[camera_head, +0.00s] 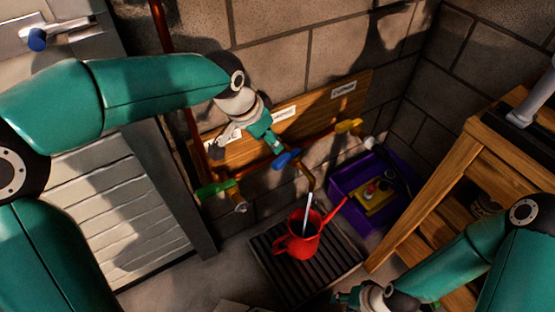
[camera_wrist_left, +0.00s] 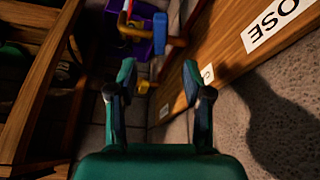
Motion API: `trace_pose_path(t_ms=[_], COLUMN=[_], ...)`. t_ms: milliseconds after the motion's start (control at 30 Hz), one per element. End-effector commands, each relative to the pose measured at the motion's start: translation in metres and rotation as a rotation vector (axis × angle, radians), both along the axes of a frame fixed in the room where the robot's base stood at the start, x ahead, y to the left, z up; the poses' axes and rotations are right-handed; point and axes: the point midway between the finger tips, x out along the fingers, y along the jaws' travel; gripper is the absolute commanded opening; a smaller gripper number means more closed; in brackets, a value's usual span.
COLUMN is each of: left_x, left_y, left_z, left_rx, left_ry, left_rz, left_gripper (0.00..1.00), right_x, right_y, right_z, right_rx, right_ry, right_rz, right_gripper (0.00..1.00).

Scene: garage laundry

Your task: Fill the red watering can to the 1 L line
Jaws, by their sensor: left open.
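The red watering can (camera_head: 302,240) stands upright on a dark floor grate. A pale stream (camera_head: 307,212) runs from a bent brass spout (camera_head: 309,180) down into its opening. The can's water level and 1 L line cannot be made out. The blue tap handle (camera_head: 287,159) sits on the pipe above; it also shows in the left wrist view (camera_wrist_left: 161,28). My left gripper (camera_head: 273,144) is open and empty, just above and left of the blue handle, apart from it in the wrist view. My right gripper (camera_head: 352,298) is low, right of the grate; its fingers are unclear.
A green-handled tap (camera_head: 215,188) is left of the blue one, a yellow-handled tap (camera_head: 348,126) right. A labelled wooden board (camera_head: 310,108) backs them. A purple crate (camera_head: 375,218) holding items stands behind the can. A wooden bench (camera_head: 430,205) is at right, a grey cabinet (camera_head: 125,215) at left.

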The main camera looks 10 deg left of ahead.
Motion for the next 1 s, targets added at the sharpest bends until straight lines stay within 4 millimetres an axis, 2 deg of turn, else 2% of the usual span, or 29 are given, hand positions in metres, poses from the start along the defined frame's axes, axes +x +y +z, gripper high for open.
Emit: trace_pose_path(t_ms=[33,100,400,633,967,1000], left_x=[0.004,0.009,0.028,0.036,0.037,0.037], left_y=[-0.002,-0.005,-0.017,-0.021,-0.022,-0.022], left_z=[-0.017,-0.031,-0.085,-0.102,-0.104,-0.104], left_rx=[0.002,0.002,0.001,0.001,0.001,0.001], left_ry=[0.005,0.004,0.004,0.000,0.000,0.000], left_rz=[0.000,-0.001,0.000,-0.002,-0.002,-0.002], left_gripper=[0.50,0.50,0.50,0.50,0.50,0.47], right_x=[0.000,0.000,0.000,0.000,0.000,0.000], right_y=[0.000,0.000,0.000,0.000,0.000,0.000], right_z=[-0.009,-0.014,-0.033,-0.039,-0.039,-0.039], right_rx=[0.000,0.000,0.000,0.000,0.000,0.000], right_ry=[0.000,0.000,0.000,0.000,0.000,0.000], right_rz=[0.000,0.000,0.000,0.000,0.000,0.000], right_gripper=[0.40,0.40,0.40,0.40,0.40,0.40])
